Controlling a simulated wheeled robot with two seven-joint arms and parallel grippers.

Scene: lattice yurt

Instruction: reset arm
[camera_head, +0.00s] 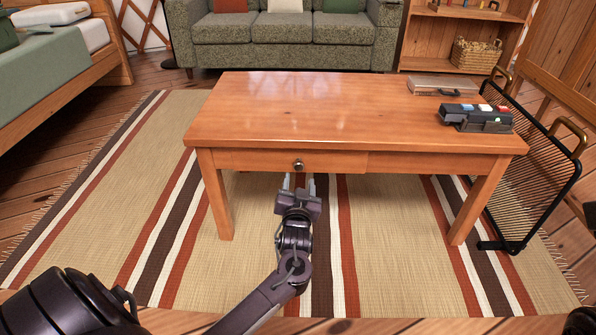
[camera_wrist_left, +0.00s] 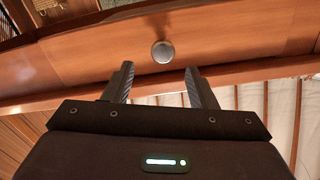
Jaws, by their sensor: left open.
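My left gripper (camera_head: 298,184) is in front of the wooden table (camera_head: 290,115), just below the round metal knob (camera_head: 298,165) of its drawer (camera_head: 270,160). In the left wrist view the two fingers (camera_wrist_left: 160,85) are apart with nothing between them, and the knob (camera_wrist_left: 163,52) shows beyond the fingertips, apart from them. The drawer front appears closed, flush with the table's apron. My right gripper is not in view.
A dark device with coloured parts (camera_head: 476,117) and a flat case (camera_head: 442,86) lie on the table's right side. A black wire rack (camera_head: 535,180) stands at the right. A sofa (camera_head: 280,40) is behind, a bed (camera_head: 50,75) at the left. The striped rug (camera_head: 90,220) is clear at the left.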

